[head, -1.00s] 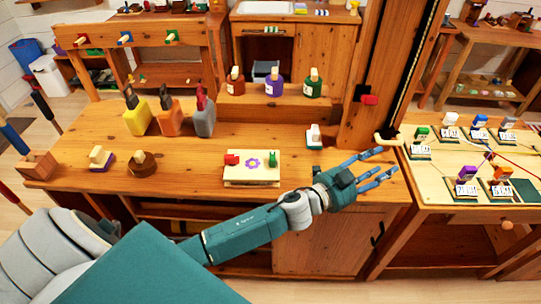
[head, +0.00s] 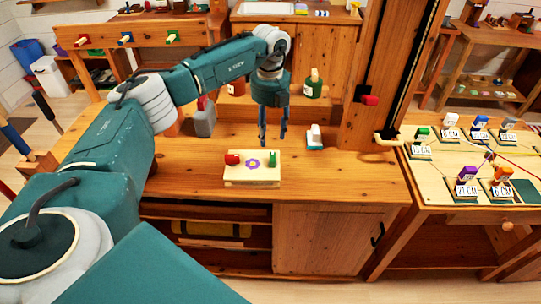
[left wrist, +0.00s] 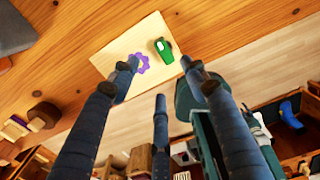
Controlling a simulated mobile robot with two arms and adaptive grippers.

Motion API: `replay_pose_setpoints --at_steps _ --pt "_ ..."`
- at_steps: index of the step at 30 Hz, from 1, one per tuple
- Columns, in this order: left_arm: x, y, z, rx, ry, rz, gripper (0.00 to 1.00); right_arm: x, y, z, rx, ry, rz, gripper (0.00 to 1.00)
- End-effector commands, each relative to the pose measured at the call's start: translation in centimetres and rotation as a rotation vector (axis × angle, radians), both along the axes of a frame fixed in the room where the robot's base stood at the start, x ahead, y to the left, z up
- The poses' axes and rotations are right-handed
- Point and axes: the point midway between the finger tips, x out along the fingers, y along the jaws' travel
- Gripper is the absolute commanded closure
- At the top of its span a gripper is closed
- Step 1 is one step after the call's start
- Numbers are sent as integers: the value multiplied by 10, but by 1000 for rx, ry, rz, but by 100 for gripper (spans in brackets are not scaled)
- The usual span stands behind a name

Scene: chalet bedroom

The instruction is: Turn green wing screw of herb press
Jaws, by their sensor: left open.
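The herb press (head: 250,181) is a pale wooden block with a purple flower on top, lying on the workbench. Its green wing screw (head: 272,159) stands at the right side, and a red wing screw (head: 232,159) is at the left. My left gripper (head: 273,140) points down just behind and above the green wing screw, open and empty. In the left wrist view, the green wing screw (left wrist: 164,50) shows beyond the spread fingers, apart from them. The red screw is hidden there. My right gripper is not in view.
A white block on a teal base (head: 315,137) stands right of the press. A green bottle (head: 313,84) is on the raised shelf behind. The bench front right of the press is clear.

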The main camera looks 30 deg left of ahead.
Motion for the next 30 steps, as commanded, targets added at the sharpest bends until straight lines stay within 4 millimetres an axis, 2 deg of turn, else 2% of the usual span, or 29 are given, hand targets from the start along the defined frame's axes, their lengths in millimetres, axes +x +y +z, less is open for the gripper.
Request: replay_pose_setpoints --at_steps 12,16,21,29,30 --pt "-2 -2 -73 -3 5 -3 54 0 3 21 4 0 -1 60" --pt "-1 -3 -91 -4 3 -5 54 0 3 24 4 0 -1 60" --pt "0 -2 -102 -5 0 -5 54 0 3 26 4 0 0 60" --pt "0 -2 -104 -5 0 -5 54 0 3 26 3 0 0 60" --pt "0 -2 -104 -5 0 -5 58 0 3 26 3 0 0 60"
